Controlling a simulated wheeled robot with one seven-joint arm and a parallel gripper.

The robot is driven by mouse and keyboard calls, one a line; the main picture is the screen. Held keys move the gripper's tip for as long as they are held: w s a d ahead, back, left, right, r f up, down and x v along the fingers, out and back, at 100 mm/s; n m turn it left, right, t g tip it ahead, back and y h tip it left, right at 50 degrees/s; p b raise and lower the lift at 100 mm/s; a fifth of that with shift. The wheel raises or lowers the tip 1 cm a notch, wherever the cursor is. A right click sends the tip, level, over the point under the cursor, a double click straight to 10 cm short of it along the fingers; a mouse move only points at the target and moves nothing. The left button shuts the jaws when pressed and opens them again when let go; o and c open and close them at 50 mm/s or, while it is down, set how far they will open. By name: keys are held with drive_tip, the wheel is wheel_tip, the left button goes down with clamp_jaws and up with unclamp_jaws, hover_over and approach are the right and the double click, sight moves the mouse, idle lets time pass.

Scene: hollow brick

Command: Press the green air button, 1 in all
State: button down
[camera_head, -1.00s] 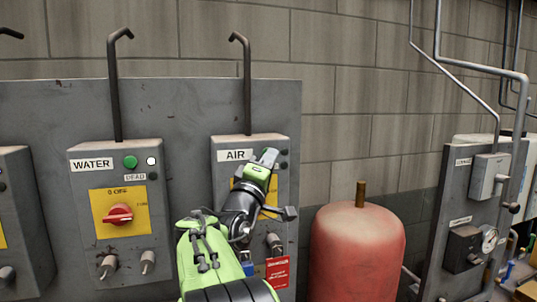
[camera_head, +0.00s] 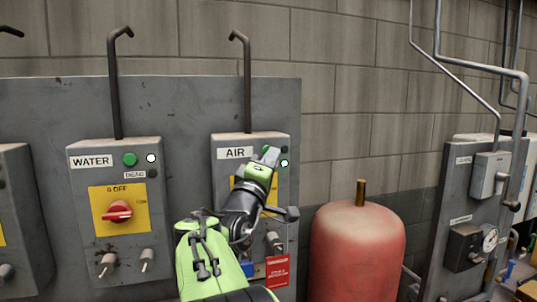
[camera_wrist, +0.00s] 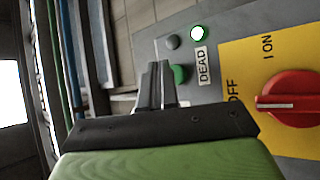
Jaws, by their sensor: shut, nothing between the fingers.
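The AIR box (camera_head: 222,185) hangs on the grey panel, with its AIR label (camera_head: 235,153) showing. In the head view my gripper (camera_head: 271,154) is at the box's upper right and hides the green button. In the wrist view the green button (camera_wrist: 180,74) shows beside and partly behind the shut, empty fingertips (camera_wrist: 160,75). I cannot tell whether they touch it. The lower of two small lamps (camera_head: 284,163) glows green-white; it also shows lit above the DEAD label (camera_wrist: 197,33). The other lamp (camera_wrist: 172,42) is dark.
A red rotary switch (camera_wrist: 290,98) sits on a yellow plate beside the button. The WATER box (camera_head: 80,205) with its own green button (camera_head: 130,160) is to the left. A red tank (camera_head: 358,250) stands to the right, with a pipe-fitted panel (camera_head: 440,220) beyond.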

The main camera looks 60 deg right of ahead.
drive_tip(key=shift+s+a+b, duration=1.1)
drive_tip(key=shift+s+a, duration=0.65)
drive_tip(key=shift+s, duration=0.05)
drive_tip(key=w+a+f+t+y, duration=0.45)
drive_tip(key=a+f+y, duration=0.25)
drive_tip(key=a+f, duration=0.2)
drive_tip(key=w+a+f+t+y, duration=0.45)
drive_tip(key=a+f+y, duration=0.3)
drive_tip(key=a, duration=0.25)
drive_tip(key=s+a+f+n+g+y, duration=0.1)
drive_tip(key=s+a+f+y, duration=0.3)
drive_tip(key=a+f, duration=0.4)
drive_tip(key=s+a+f+n+g+y, duration=0.1)
drive_tip(key=s+a+f+g+y, duration=0.3)
drive_tip(key=s+a+f, duration=0.3)
drive_tip(key=a+f, duration=0.1)
drive_tip(key=a, duration=0.4)
drive_tip(key=shift+a+f+n, duration=0.2)
drive_tip(key=shift+f+n, duration=0.1)
drive_tip(key=shift+y, duration=0.25)
